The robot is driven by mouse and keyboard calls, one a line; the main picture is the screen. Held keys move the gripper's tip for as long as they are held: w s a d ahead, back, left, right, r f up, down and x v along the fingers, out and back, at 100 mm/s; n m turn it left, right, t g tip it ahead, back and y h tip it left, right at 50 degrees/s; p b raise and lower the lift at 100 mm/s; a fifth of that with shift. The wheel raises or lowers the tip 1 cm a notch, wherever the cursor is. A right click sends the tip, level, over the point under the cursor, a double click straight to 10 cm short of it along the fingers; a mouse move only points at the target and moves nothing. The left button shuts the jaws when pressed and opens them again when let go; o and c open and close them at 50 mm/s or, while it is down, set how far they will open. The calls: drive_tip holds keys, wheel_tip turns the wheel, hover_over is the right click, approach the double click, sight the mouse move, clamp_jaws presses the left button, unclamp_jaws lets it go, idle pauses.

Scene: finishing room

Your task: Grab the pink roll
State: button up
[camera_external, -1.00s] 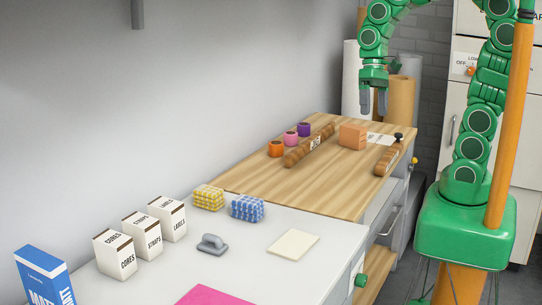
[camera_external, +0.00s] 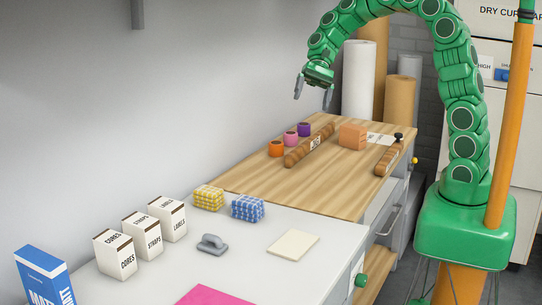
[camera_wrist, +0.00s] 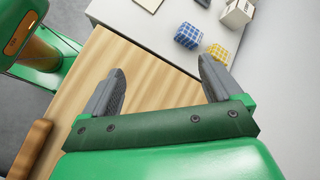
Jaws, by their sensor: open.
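The pink roll (camera_external: 290,138) stands on the wooden worktop (camera_external: 252,183) near the wall, between an orange roll (camera_external: 276,149) and a purple roll (camera_external: 304,129). My gripper (camera_external: 312,103) is open and empty, in the air above the row of rolls. In the wrist view the two fingers of my gripper (camera_wrist: 160,88) are spread wide over the wooden worktop (camera_wrist: 140,72). The rolls do not show in the wrist view.
A brown slatted rack (camera_external: 309,146) lies close in front of the rolls. An orange-brown block (camera_external: 352,135) and a second brown piece (camera_external: 387,160) sit farther right. Yellow (camera_external: 208,197) and blue (camera_external: 247,208) checked bundles lie on the white table. The worktop's near part is bare.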

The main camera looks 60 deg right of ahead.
drive_tip(key=w+d+f+m+t+y, duration=0.1)
drive_tip(key=w+d+f+m+y, duration=0.15)
drive_tip(key=w+d, duration=0.5)
drive_tip(key=m+t+y, duration=0.1)
drive_tip(key=m+t, duration=0.5)
drive_tip(key=m, duration=0.3)
hover_over(292, 132)
drive_tip(key=s+a, duration=0.3)
drive_tip(key=a, duration=0.6)
wheel_tip(292, 132, down, 13)
drive_tip(key=d+f+m, duration=0.1)
drive_tip(key=d+f, duration=0.2)
drive_tip(key=d, duration=0.1)
drive_tip(key=d+f+m+t, duration=0.1)
drive_tip(key=d+f, duration=0.2)
drive_tip(key=d, duration=0.1)
drive_tip(key=d+f+m+t+h, duration=0.1)
drive_tip(key=d+f+m, duration=0.1)
drive_tip(key=d, duration=0.2)
drive_tip(key=shift+w+f, duration=0.15)
drive_tip(key=shift+f, duration=0.25)
drive_tip(key=shift+x, duration=3.65)
drive_tip(key=shift+f, duration=0.1)
drive_tip(key=c, duration=1.1)
